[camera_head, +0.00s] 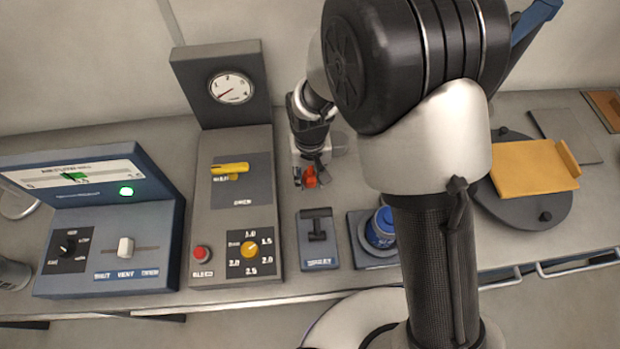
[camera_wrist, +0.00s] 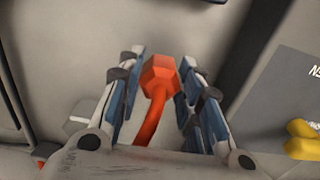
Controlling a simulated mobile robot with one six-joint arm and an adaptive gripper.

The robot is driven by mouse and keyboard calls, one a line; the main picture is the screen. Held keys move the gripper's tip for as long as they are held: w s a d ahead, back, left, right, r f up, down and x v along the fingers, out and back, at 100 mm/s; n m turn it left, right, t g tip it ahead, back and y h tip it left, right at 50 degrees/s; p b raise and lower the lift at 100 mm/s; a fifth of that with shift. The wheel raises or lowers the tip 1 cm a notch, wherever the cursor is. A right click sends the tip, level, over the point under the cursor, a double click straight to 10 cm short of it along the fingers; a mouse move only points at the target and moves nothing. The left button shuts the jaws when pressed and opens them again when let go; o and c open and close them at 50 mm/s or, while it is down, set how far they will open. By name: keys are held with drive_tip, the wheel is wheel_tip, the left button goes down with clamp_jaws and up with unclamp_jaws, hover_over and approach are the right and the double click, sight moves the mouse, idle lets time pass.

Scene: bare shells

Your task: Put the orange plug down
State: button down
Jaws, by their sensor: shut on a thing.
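The orange plug (camera_wrist: 160,75) has a six-sided head and a curved orange tail running down toward my wrist. In the wrist view it sits between the two blue-padded fingers of my gripper (camera_wrist: 157,95), which is shut on it. In the head view my gripper (camera_head: 312,172) is small, behind my arm, between the grey gauge panel and the turntable. The plug (camera_head: 310,177) shows there as a small orange-red spot at the fingertips. Whether the plug touches the bench below cannot be told.
A grey gauge panel (camera_head: 205,240) with a yellow lever (camera_head: 230,169) stands left of my gripper. A small lever box (camera_head: 318,258) and a blue round item (camera_head: 381,228) on a base are in front. A dark turntable (camera_head: 500,212) bears an orange tray (camera_head: 530,170) at right.

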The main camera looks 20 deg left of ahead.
sight(310, 174)
drive_tip(key=shift+f, duration=0.8)
drive_tip(key=shift+f, duration=0.1)
drive_tip(key=shift+f+b, duration=0.55)
drive_tip(key=c, duration=1.1)
unclamp_jaws()
drive_tip(key=shift+r, duration=0.15)
wheel_tip(310, 174, up, 13)
drive_tip(key=p, duration=0.4)
